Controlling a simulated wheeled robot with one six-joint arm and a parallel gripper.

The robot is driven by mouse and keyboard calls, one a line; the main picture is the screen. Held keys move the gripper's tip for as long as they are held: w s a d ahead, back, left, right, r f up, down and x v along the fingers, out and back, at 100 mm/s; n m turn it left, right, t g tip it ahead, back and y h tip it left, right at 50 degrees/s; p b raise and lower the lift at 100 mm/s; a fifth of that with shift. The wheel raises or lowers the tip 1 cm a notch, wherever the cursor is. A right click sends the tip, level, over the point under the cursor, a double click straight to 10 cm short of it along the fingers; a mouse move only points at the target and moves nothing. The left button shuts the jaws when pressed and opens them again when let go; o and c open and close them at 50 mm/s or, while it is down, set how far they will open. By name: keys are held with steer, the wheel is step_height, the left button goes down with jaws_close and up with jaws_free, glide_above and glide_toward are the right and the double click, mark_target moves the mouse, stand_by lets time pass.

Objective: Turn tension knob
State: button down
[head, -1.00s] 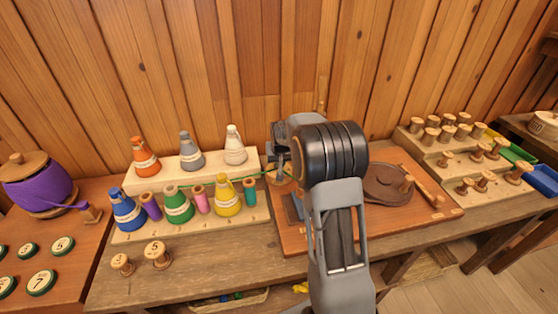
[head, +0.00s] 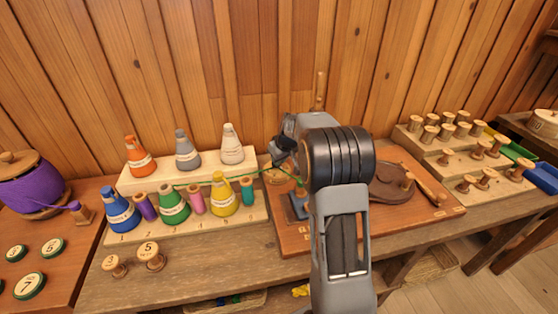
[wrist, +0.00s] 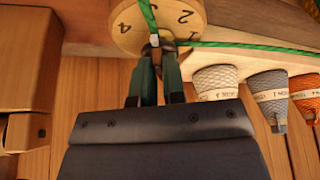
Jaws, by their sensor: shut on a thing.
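The tension knob's round wooden dial (wrist: 140,14), marked with the numerals 1 to 4, is at the top of the wrist view. My gripper (wrist: 156,45) has its two dark green fingers closed on the knob's small grip (wrist: 155,41) at the dial's edge, near the 1. The fingers hide most of that grip. In the head view my gripper (head: 282,158) is above the pale dial (head: 277,176), behind the wooden board's left part. A green thread (head: 225,182) runs from the spool rack to the dial and passes close beside my fingers.
A stepped rack (head: 258,208) of thread cones and small spools stands left of the board (head: 420,216). A brown round wheel (head: 388,187) lies right of my arm. The plank wall (head: 420,70) rises close behind. A wooden block (wrist: 30,75) is at the wrist view's left.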

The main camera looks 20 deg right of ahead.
stand_by(0.3)
steer(key=c, duration=1.2)
jaws_free()
steer(key=v, duration=1.3)
steer(key=shift+s+r, duration=0.2)
steer(key=shift+r, duration=0.15)
steer(key=shift+d, duration=0.1)
